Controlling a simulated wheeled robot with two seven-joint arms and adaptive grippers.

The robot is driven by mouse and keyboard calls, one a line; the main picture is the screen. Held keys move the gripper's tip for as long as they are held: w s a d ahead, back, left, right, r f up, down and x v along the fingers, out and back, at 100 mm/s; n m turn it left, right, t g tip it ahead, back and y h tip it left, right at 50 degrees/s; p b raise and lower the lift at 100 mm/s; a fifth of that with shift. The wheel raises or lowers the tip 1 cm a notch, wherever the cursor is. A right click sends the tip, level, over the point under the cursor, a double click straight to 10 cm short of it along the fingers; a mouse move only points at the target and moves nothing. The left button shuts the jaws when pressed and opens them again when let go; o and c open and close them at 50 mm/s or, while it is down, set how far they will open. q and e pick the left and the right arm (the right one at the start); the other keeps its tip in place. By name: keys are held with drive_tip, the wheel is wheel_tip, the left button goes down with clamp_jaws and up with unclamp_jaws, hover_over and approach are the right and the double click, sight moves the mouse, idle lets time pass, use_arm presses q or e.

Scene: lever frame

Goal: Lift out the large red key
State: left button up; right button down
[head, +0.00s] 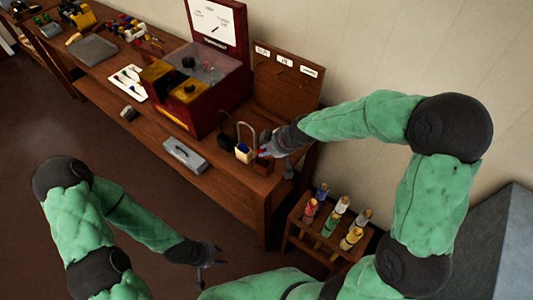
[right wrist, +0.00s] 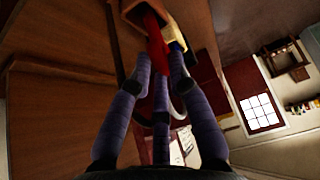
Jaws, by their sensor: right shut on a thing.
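The large red key (right wrist: 156,42) is a red bar between my right gripper's fingers in the right wrist view. Its far end reaches into the opening of a small brown wooden holder (right wrist: 136,10). In the head view only a small red patch of the key (head: 263,153) shows below the fingers, just above the holder (head: 262,164) on the bench. My right gripper (head: 268,147) is shut on the key; it also shows in the right wrist view (right wrist: 160,62). How deep the key sits is hidden. My left gripper (head: 210,262) hangs empty off the bench front, its fingers apart.
A cream padlock (head: 243,153) and a dark padlock (head: 225,141) stand just left of the holder. A wooden key board (head: 285,85) rises behind. A grey case (head: 185,156) lies at the bench front. A rack of bottles (head: 335,225) stands right of the bench.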

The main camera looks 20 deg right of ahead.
wheel_tip(320, 180, up, 2)
drive_tip(key=shift+r, duration=0.2)
drive_tip(key=s+a+b, duration=0.2)
drive_tip(key=s+a, duration=1)
drive_tip(key=a, duration=0.3)
drive_tip(key=shift+s, duration=0.25)
